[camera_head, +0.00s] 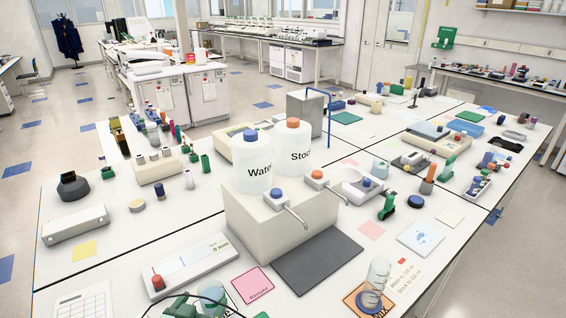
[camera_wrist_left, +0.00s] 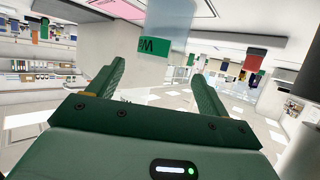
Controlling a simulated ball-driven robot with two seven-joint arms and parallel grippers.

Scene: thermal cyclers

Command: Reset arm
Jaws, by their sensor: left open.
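My left gripper (camera_head: 196,303) is low in the head view, at the front edge of the white bench, partly cut off by the frame. In the left wrist view its two green fingers (camera_wrist_left: 158,76) stand apart with nothing between them. A clear cylinder (camera_wrist_left: 170,18) with a green patch marked with a letter is just beyond the fingertips, apart from them. In the head view a clear vessel (camera_head: 214,291) is beside the gripper, partly hidden. My right gripper is not in view.
A beige block (camera_head: 262,228) with Water (camera_head: 252,160) and Stock (camera_head: 292,143) bottles and two spouts stands mid-bench. A dark pad (camera_head: 318,262) lies before it. A pink card (camera_head: 252,284), a slide instrument (camera_head: 193,265) and a glass cylinder (camera_head: 377,272) on an orange MIX mat are nearby.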

